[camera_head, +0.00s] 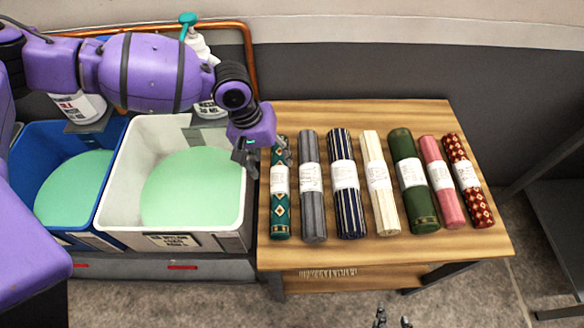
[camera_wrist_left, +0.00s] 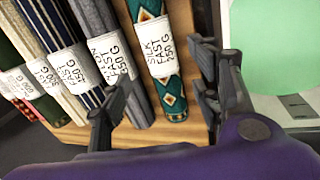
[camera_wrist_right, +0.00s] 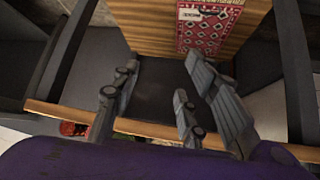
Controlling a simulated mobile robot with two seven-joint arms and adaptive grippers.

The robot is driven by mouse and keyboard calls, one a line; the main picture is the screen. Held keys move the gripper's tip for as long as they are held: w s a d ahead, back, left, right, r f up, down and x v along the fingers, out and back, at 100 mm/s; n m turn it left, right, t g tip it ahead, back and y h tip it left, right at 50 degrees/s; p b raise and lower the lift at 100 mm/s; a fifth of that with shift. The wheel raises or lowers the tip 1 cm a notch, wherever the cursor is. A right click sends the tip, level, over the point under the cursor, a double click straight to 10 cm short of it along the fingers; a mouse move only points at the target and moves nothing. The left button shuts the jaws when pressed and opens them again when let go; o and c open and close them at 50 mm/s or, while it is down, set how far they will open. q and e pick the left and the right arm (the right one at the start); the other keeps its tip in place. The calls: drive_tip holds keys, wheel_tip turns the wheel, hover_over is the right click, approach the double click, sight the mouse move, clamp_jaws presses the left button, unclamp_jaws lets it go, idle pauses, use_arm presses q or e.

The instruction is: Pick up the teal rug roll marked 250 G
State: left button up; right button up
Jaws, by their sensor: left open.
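The teal rug roll (camera_head: 280,208) with gold diamonds and a white label lies at the left end of the row on the wooden table. In the left wrist view the roll (camera_wrist_left: 156,12) has a label reading SILK FAST 250 G. My left gripper (camera_head: 262,152) is open above the roll's far part and covers some of it. In the left wrist view its fingers (camera_wrist_left: 160,98) stand apart, with the roll seen between them. No contact shows. My right gripper (camera_head: 392,317) is at the bottom edge, in front of the table; it is open and empty in the right wrist view (camera_wrist_right: 160,100).
A grey roll (camera_head: 312,215) lies close right of the teal one, then navy striped, cream, green, pink and red patterned rolls. A white basin (camera_head: 122,205) with green contents stands left of the wooden table (camera_head: 480,238). A blue basin (camera_head: 22,180) is farther left.

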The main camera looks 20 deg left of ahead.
sight(278, 179)
use_arm(q)
drive_tip(key=shift+s+d+f+n, duration=0.15)
drive_tip(key=shift+s+f, duration=0.2)
drive_tip(key=shift+f, duration=0.25)
drive_tip(key=shift+s+a+f+n, duration=0.15)
drive_tip(key=shift+s+f, duration=0.2)
drive_tip(key=shift+f, duration=0.25)
drive_tip(key=x, duration=0.4)
drive_tip(key=shift+d+f, duration=0.2)
drive_tip(key=shift+d, duration=0.25)
drive_tip(key=shift+w+f, duration=0.1)
drive_tip(key=shift+f, duration=0.15)
use_arm(e)
drive_tip(key=shift+s+a+f, duration=0.1)
drive_tip(key=shift+s+f, duration=0.1)
drive_tip(key=shift+s, duration=0.3)
drive_tip(key=shift+s+a+f, duration=0.1)
drive_tip(key=shift+s+f, duration=0.05)
drive_tip(key=shift+s, duration=0.3)
use_arm(q)
drive_tip(key=shift+c, duration=0.5)
drive_tip(key=c, duration=1.1)
drive_tip(key=shift+c, duration=1.2)
drive_tip(key=shift+r, duration=0.1)
use_arm(e)
drive_tip(key=shift+s+d+f+g, duration=0.15)
drive_tip(key=shift+s+f+g, duration=0.15)
drive_tip(key=shift+s, duration=0.3)
